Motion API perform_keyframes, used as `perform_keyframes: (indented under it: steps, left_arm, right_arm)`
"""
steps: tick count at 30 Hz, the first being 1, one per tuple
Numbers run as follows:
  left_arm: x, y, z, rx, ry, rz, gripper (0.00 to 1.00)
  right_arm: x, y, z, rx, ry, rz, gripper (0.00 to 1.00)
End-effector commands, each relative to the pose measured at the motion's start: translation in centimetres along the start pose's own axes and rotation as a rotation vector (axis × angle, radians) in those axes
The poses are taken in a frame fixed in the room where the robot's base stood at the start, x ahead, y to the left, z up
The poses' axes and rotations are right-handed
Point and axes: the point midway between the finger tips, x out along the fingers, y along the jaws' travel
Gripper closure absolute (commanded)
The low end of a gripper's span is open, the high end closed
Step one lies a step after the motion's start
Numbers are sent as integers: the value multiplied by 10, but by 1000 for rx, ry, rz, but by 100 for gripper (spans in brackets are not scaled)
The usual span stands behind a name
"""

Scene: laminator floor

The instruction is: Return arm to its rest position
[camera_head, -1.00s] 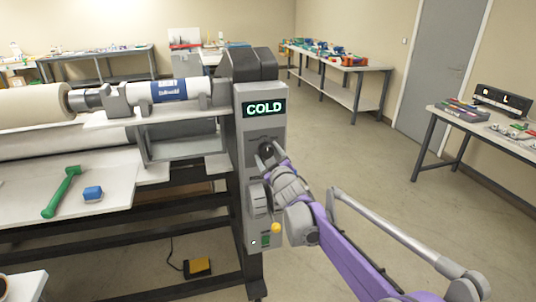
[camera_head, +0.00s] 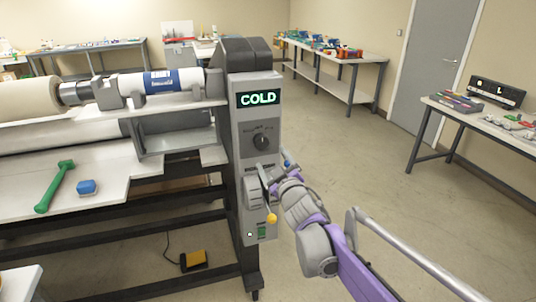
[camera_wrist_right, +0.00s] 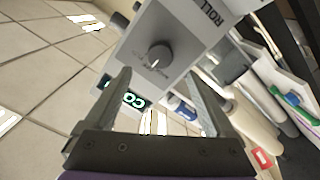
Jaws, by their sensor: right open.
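My right gripper (camera_head: 275,172) is open and empty, below and slightly right of the black dial (camera_head: 261,142) on the grey laminator control panel (camera_head: 243,122). The panel's display (camera_head: 258,98) reads COLD. In the right wrist view the gripper's two fingers (camera_wrist_right: 160,95) stand wide apart. The dial (camera_wrist_right: 159,54) shows beyond them, with clear space between. A lever with a yellow knob (camera_head: 271,218) is on the panel below the gripper, partly close to the fingers in the picture. My left gripper is not in view.
The laminator's roller (camera_head: 28,101) and white table (camera_head: 110,186) are at left, with a green tool (camera_head: 54,187) and a blue block (camera_head: 86,187) on it. A yellow pedal (camera_head: 193,259) is on the floor. A side table (camera_head: 480,127) stands right. Floor between is clear.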

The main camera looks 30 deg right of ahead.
Motion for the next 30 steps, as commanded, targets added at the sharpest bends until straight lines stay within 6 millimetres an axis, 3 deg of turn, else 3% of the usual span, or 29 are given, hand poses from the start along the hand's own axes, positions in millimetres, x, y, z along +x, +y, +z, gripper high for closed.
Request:
perform_keyframes:
  steps: [5, 23, 26, 29, 30]
  left_arm:
    - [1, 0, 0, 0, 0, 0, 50]
    - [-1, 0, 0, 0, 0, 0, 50]
    - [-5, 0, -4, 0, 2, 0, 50]
    - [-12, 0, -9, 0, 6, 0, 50]
    - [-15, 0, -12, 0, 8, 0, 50]
  right_arm:
    - [-12, 0, 0, -1, 0, 0, 11]
    - [-17, -3, 0, 12, -17, -2, 11]
    - [-36, -15, 6, 63, -99, -12, 11]
    - [-76, -44, 23, 155, -260, -52, 11]
    - [-99, -60, 33, 196, -341, -82, 11]
